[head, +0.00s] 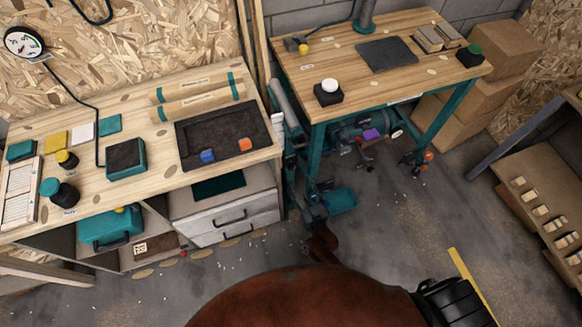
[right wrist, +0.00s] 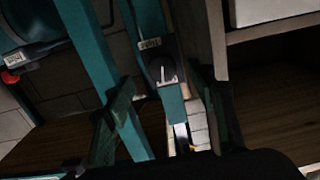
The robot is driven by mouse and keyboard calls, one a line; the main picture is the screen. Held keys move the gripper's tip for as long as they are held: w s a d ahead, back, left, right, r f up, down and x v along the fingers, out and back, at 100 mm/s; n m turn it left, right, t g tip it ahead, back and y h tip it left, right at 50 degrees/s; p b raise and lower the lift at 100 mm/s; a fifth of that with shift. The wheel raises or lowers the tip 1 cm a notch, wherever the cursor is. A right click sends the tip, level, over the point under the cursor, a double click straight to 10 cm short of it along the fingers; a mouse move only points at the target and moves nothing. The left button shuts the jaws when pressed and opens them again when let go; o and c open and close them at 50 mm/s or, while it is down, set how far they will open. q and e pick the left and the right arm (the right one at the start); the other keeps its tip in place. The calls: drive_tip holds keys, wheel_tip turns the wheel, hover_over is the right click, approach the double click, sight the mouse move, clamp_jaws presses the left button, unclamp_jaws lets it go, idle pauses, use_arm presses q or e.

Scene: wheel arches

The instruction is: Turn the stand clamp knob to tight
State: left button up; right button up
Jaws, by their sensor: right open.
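In the right wrist view, a dark knob (right wrist: 163,70) with a white pointer mark sits on a teal upright of the stand. The pointer looks roughly upright in this picture; I cannot read the label. My right gripper (right wrist: 166,112) is open, with one dark green finger to the left of the knob's upright and one to the right. Its fingers look empty, and I cannot tell any contact. In the head view my right gripper (head: 312,203) is small, low between the two benches. My left gripper is not in view.
The left wooden bench (head: 130,92) carries a dark tray (head: 215,122) and has drawers (head: 232,216) below. The right teal-legged bench (head: 355,62) holds a white-topped black box (head: 328,92). A teal block (head: 340,200) is near my gripper.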

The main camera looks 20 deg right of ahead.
sight(294, 170)
drive_tip(key=w, duration=0.2)
drive_tip(key=w+b, duration=0.1)
drive_tip(key=w, duration=0.4)
drive_tip(key=shift+a+r+b, duration=0.2)
drive_tip(key=shift+r+b, duration=0.05)
drive_tip(key=shift+b, duration=0.15)
drive_tip(key=shift+w, duration=0.5)
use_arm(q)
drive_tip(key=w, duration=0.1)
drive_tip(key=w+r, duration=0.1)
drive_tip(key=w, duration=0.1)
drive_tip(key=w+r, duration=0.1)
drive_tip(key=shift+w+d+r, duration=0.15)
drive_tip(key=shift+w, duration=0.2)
use_arm(e)
drive_tip(key=shift+r, duration=0.1)
drive_tip(key=c, duration=1.2)
drive_tip(key=shift+o, duration=0.2)
